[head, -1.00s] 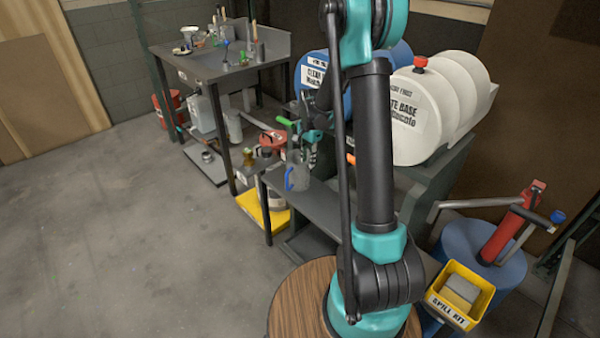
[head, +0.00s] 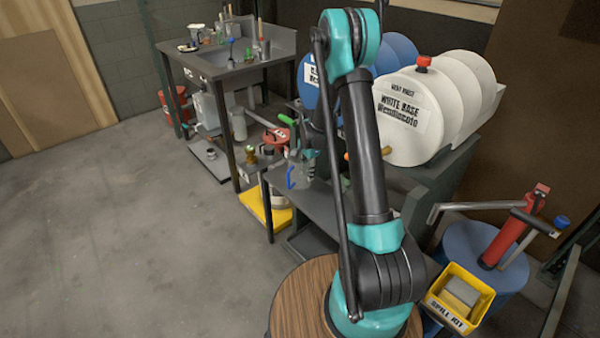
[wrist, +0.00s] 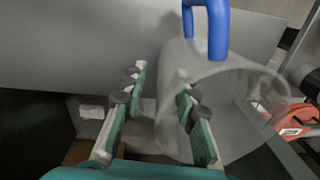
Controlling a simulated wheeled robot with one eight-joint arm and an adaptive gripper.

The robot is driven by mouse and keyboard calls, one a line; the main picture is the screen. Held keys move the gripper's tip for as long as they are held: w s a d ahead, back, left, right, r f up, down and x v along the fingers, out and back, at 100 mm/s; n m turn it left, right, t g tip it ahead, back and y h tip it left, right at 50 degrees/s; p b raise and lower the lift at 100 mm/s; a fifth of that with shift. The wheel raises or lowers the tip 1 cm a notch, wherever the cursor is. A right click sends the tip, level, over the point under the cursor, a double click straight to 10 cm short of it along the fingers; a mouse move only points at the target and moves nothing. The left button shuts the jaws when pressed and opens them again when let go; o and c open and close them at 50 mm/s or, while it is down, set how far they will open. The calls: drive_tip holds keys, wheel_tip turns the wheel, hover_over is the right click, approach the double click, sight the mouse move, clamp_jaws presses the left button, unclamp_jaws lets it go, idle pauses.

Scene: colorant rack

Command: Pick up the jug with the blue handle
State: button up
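The clear jug with the blue handle stands on the low dark bench in the head view, its handle (head: 291,178) facing left. In the wrist view the see-through jug (wrist: 240,95) fills the middle right, with its blue handle (wrist: 218,35) at the top. My gripper (wrist: 162,85) is open. Its right finger overlaps the jug's clear wall, and its left finger is to the left of the jug. I cannot tell whether either finger touches it. In the head view my gripper (head: 309,163) is right beside the jug and partly hides it.
A red item (head: 275,138) is just behind the jug. A yellow tray (head: 268,212) lies below the bench. A yellow spill kit bin (head: 460,298) is at front right. The floor on the left is clear.

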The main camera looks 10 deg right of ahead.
sight(307, 188)
drive_tip(key=shift+w+f, duration=0.1)
drive_tip(key=shift+f, duration=2.15)
clamp_jaws()
